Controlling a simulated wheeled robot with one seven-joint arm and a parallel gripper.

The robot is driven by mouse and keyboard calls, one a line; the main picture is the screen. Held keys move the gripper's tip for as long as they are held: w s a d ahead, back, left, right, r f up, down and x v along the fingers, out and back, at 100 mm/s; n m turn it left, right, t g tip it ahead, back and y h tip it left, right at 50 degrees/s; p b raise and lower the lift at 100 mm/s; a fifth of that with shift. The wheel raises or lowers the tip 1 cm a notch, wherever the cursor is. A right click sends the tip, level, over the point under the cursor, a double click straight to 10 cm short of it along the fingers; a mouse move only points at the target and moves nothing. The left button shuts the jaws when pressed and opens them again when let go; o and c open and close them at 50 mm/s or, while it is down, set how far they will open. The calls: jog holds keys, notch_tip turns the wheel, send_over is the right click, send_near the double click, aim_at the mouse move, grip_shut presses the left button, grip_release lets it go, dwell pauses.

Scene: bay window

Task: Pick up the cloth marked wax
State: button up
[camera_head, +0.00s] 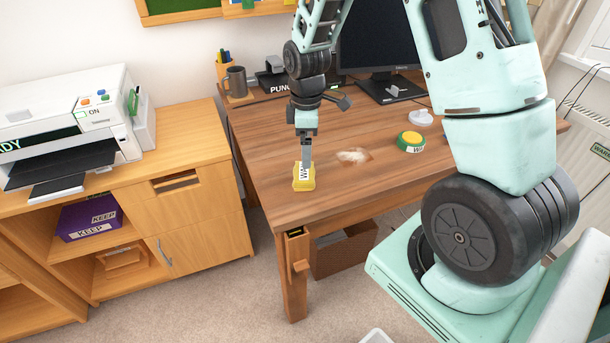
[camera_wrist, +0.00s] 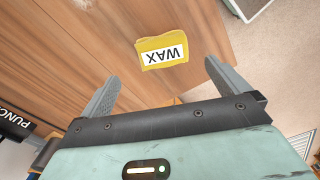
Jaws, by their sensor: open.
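The cloth marked WAX (camera_head: 304,183) is a small yellow folded cloth with a white label, lying on the wooden desk near its front left corner. In the wrist view the cloth (camera_wrist: 163,51) lies beyond the fingertips, roughly midway between them, with its label upside down. My gripper (camera_head: 306,160) points down over the cloth, and one finger covers part of it in the head view. In the wrist view my gripper (camera_wrist: 160,72) is open with its two fingers wide apart and nothing between them. I cannot tell the exact height above the cloth.
A round green and yellow tin (camera_head: 410,141) stands further right. A hole punch (camera_head: 283,80), a mug (camera_head: 236,82) and a monitor (camera_head: 385,45) are at the back. A printer (camera_head: 70,120) stands on the left cabinet.

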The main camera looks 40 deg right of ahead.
aim_at(304, 171)
notch_tip(304, 171, down, 4)
jog(key=shift+r, duration=0.1)
jog(key=shift+w+a+f+p, duration=0.1)
jog(key=shift+a+f+p, duration=0.05)
jog(key=shift+f, duration=1.25)
jog(key=shift+a+f+p, duration=0.15)
jog(key=shift+f, duration=1.2)
jog(key=c, duration=1)
jog(key=shift+o, duration=0.2)
jog(key=shift+r, duration=0.1)
notch_tip(304, 171, up, 10)
jog(key=shift+f, duration=0.1)
jog(key=o, duration=0.4)
jog(key=shift+c, duration=1.3)
